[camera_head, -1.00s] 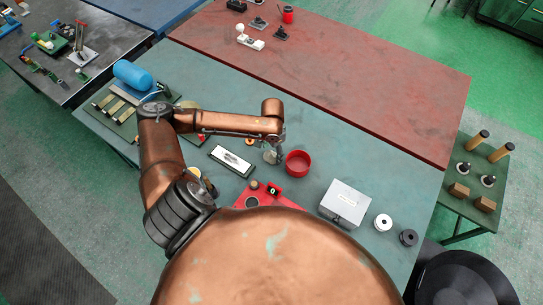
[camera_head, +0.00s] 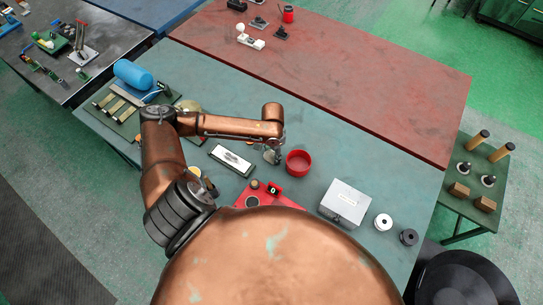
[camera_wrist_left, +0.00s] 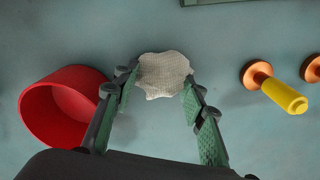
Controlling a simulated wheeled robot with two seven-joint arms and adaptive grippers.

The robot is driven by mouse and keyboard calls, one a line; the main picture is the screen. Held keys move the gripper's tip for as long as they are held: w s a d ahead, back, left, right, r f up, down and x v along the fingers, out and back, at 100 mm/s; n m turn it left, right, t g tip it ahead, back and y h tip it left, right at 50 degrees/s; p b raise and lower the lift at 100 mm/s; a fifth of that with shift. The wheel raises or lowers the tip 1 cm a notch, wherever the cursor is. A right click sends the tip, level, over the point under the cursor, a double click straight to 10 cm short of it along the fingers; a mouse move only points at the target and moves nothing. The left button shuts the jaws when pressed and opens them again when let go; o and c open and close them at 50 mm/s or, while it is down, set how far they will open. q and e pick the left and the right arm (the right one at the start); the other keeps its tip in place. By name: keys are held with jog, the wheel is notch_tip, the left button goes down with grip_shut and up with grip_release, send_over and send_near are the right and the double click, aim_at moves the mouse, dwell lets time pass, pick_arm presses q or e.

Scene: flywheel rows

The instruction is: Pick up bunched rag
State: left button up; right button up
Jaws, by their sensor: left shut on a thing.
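The bunched rag is a pale, off-white crumpled cloth (camera_wrist_left: 163,75), held between the fingertips of my left gripper (camera_wrist_left: 158,84) in the left wrist view. The green-padded fingers sit on either side of the rag and are shut on it. In the head view my left gripper (camera_head: 276,149) is over the teal table just left of the red bowl, with the greyish rag (camera_head: 269,157) small and partly hidden at its tips. I cannot tell whether the rag touches the table. My right gripper is not in view.
The red bowl (camera_head: 298,163) stands close beside the gripper; its wall (camera_wrist_left: 60,105) is near a finger. A yellow-handled tool (camera_wrist_left: 285,95) lies on the other side.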

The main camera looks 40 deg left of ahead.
pick_arm(q)
jog(key=shift+r, duration=0.15)
jog(key=shift+r, duration=0.2)
notch_tip(320, 180, up, 2)
jog(key=shift+w+r, duration=0.1)
jog(key=w+d+r, duration=0.2)
jog(key=w+r, duration=0.1)
jog(key=w+d+r+b, duration=0.1)
jog(key=w+d+r, duration=0.2)
jog(key=w, duration=0.1)
jog(key=w+d+r, duration=0.3)
jog(key=w+r, duration=0.1)
jog(key=shift+d, duration=0.25)
